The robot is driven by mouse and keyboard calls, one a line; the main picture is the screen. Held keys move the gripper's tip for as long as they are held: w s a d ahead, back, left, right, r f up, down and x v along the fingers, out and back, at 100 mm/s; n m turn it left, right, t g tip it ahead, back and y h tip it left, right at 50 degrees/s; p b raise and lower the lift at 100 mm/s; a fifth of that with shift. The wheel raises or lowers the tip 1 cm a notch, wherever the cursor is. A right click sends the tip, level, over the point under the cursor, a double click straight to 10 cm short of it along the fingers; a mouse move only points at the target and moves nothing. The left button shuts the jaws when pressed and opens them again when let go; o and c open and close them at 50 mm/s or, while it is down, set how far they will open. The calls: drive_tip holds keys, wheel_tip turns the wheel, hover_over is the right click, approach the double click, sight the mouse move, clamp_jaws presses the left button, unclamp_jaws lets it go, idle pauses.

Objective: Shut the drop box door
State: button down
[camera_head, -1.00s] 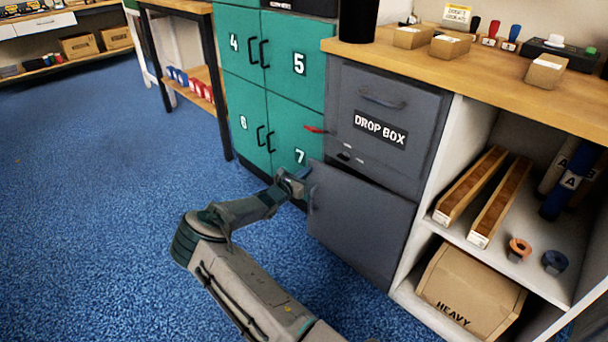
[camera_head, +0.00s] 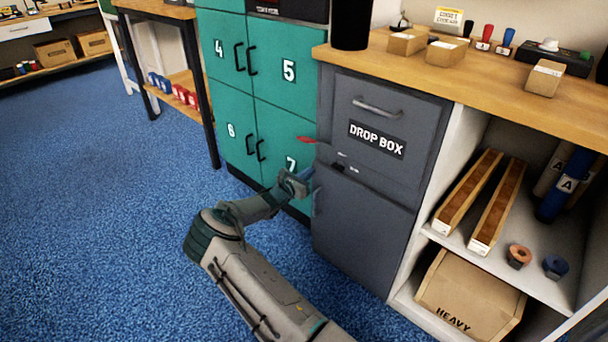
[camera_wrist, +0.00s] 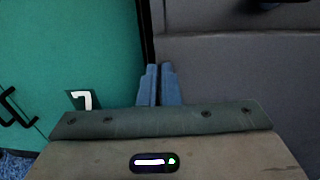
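The drop box (camera_head: 392,105) is a dark grey cabinet under the wooden counter, with a handle and a label on its upper front. Its lower door (camera_head: 362,232) looks flush with the front, or very nearly so; I cannot tell whether it is latched. My gripper (camera_head: 308,176) is at the door's upper left edge. In the wrist view my gripper's two blue fingers (camera_wrist: 159,84) are together with nothing between them, in front of the grey door face (camera_wrist: 235,75).
Green numbered lockers (camera_head: 265,95) stand directly left of the drop box. An open white shelf (camera_head: 535,275) with long cartons and a box marked HEAVY (camera_head: 470,300) is on the right. Blue carpet (camera_head: 110,220) is clear at the left.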

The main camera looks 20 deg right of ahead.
drive_tip(key=w+a+p+v, duration=0.1)
drive_tip(key=p+v, duration=0.3)
drive_tip(key=v, duration=1)
drive_tip(key=s+d+r+m+g+y+p, duration=0.3)
drive_tip(key=s+r+m+g+p, duration=0.3)
drive_tip(key=r, duration=0.5)
drive_tip(key=s+d+r+m+g+y+p, duration=0.25)
drive_tip(key=s+d+r+m+p, duration=0.2)
drive_tip(key=s+r+m, duration=0.55)
drive_tip(key=s+a+r+m+y+p, duration=0.2)
drive_tip(key=s+r+p, duration=0.4)
drive_tip(key=r, duration=0.5)
drive_tip(key=s+a+r+m+t+y+p, duration=0.1)
drive_tip(key=s+a+r+m+y+p, duration=0.2)
drive_tip(key=s+r, duration=0.7)
drive_tip(key=s+a+r+m+t+y+p, duration=0.1)
drive_tip(key=s+a+r+m+y+p, duration=0.2)
drive_tip(key=s+a+r+y+p, duration=0.2)
drive_tip(key=s+a+r+p, duration=0.1)
drive_tip(key=s+r+p, duration=0.2)
drive_tip(key=r, duration=0.4)
drive_tip(key=shift+s+a+p, duration=0.35)
drive_tip(key=shift+s+a, duration=0.05)
drive_tip(key=shift+s, duration=0.1)
drive_tip(key=shift+d+m, duration=0.1)
drive_tip(key=shift+m, duration=0.2)
